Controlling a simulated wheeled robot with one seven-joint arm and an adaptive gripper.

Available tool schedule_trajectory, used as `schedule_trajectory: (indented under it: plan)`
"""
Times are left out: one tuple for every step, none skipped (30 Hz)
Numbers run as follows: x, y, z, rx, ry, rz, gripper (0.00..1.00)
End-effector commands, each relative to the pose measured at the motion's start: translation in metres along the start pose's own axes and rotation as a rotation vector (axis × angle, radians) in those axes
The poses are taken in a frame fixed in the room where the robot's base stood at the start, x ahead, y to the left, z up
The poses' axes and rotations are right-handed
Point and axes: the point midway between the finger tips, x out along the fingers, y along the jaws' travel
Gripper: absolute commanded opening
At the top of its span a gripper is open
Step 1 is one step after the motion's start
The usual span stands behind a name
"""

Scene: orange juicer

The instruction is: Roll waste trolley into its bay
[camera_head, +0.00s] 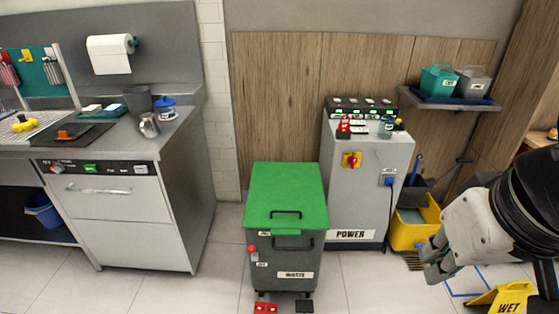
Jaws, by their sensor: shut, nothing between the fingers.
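The waste trolley (284,256) is a dark grey bin with a "WASTE" label on its front. Its green lid (287,193) is closed and has a dark handle. A second dark handle (293,242) is on the front of the body. A red knob (253,249) is on its front left. It stands on the tiled floor, against or close to the left of the grey power cabinet. A red pedal (265,307) and a dark pedal (305,305) show at its foot. My gripper (428,262) is shut and empty at the right, apart from the trolley.
The grey "POWER" cabinet (365,190) stands right of the trolley. A yellow bucket (413,226), blue floor lines (459,294) and a yellow "WET" sign (503,299) are at the right. A steel counter unit (120,212) stands left. Floor between counter and trolley is clear.

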Motion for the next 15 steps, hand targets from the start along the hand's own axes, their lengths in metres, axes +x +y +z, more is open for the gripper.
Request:
schedule_trajectory:
  plan:
    - [0.0,0.0,0.0,0.0,0.0,0.0,0.0]
    - [0.0,0.0,0.0,0.0,0.0,0.0,0.0]
    - [0.0,0.0,0.0,0.0,0.0,0.0,0.09]
    - [0.001,0.0,-0.001,-0.003,-0.001,0.0,0.16]
    - [0.002,0.0,-0.001,-0.009,-0.005,0.0,0.23]
    - [0.004,0.0,-0.003,-0.022,-0.012,0.001,0.32]
    - [0.006,0.0,-0.005,-0.037,-0.021,0.002,0.35]
    - [0.009,0.001,-0.008,-0.057,-0.032,0.004,0.35]
    - [0.015,0.001,-0.013,-0.092,-0.05,0.006,0.35]
    - [0.02,0.001,-0.018,-0.123,-0.067,0.008,0.35]
    - [0.025,0.002,-0.023,-0.16,-0.085,0.011,0.35]
    - [0.034,0.002,-0.03,-0.215,-0.114,0.015,0.35]
    - [0.041,0.002,-0.036,-0.258,-0.137,0.019,0.35]
    - [0.048,0.002,-0.042,-0.303,-0.16,0.023,0.35]
    - [0.058,0.002,-0.05,-0.363,-0.19,0.028,0.35]
